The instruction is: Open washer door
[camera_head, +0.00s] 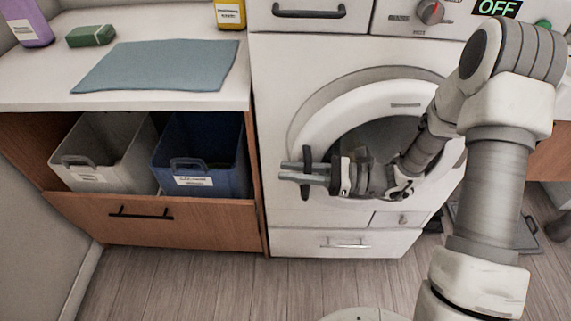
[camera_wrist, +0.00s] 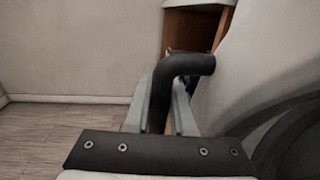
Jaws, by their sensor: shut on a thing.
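The white washer (camera_head: 285,95) stands in the middle of the head view, with a round door (camera_head: 318,120) that has a white ring and a dark centre. I cannot tell whether the door is ajar. My gripper (camera_head: 306,174) is at the left side of the door and points left. Its fingers are shut on a black door handle (camera_head: 306,155). In the wrist view the black handle (camera_wrist: 185,66) rises between the two grey fingers and bends to the right at its top. My arm covers the right part of the door.
The floor (camera_head: 200,285) in front is clear.

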